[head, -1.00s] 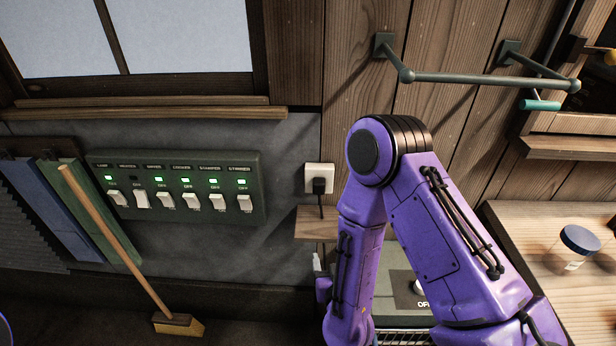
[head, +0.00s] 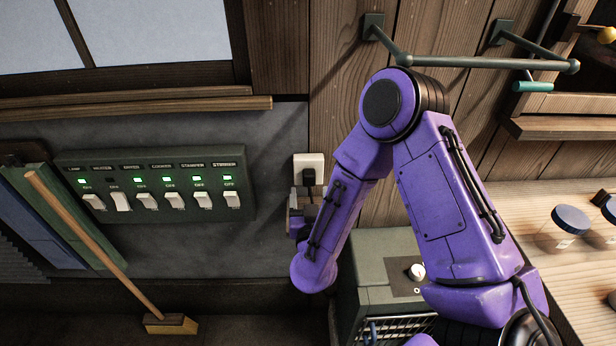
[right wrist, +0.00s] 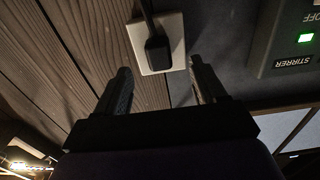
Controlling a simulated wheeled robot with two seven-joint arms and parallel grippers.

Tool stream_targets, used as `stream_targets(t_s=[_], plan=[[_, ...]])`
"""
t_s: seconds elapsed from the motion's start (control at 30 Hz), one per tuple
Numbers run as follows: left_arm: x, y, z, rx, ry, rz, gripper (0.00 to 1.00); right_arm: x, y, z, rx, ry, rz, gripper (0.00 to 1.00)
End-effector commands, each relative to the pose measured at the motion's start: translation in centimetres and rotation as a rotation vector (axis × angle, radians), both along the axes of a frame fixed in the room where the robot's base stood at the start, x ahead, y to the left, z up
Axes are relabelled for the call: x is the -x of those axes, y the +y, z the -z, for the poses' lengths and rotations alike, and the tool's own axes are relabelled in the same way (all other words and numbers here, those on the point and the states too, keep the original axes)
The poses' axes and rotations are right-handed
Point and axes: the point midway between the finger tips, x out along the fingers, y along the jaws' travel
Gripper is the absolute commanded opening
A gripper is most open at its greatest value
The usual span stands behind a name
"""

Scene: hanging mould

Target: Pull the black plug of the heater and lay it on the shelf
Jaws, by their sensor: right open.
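The black plug (head: 308,177) sits in a white wall socket (head: 308,160), with its cord hanging down. In the right wrist view the plug (right wrist: 157,48) and socket (right wrist: 170,28) show upside down, between and beyond my fingers. My right gripper (head: 297,203) is just below the socket in the head view, partly hidden by my own arm. In the wrist view the right gripper (right wrist: 160,82) is open and empty, with the plug between the lines of its fingers but apart from them. The shelf below the socket is hidden behind my arm. The heater (head: 385,260) stands below. My left gripper is out of view.
A switch panel (head: 155,190) with green lights is left of the socket. A broom (head: 100,250) leans below it. A metal rail (head: 480,63) crosses the wall above my arm. A wooden bench (head: 540,200) with lidded jars (head: 566,225) is at right.

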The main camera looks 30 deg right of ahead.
Motion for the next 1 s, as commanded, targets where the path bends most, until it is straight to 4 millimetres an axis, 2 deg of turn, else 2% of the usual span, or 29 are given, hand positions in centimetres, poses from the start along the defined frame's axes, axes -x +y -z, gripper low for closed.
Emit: stream_targets(t_s=[0.2,0.4,1.0], plan=[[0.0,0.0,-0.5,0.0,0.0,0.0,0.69,-2.7,-1.7,-0.1,0.003,0.001,0.001,0.7],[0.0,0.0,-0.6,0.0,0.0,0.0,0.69,-4.2,-2.6,0.0,0.003,0.002,0.0,0.7],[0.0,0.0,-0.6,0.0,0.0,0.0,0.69,-4.6,-2.9,0.1,0.002,0.001,-0.001,0.7]])
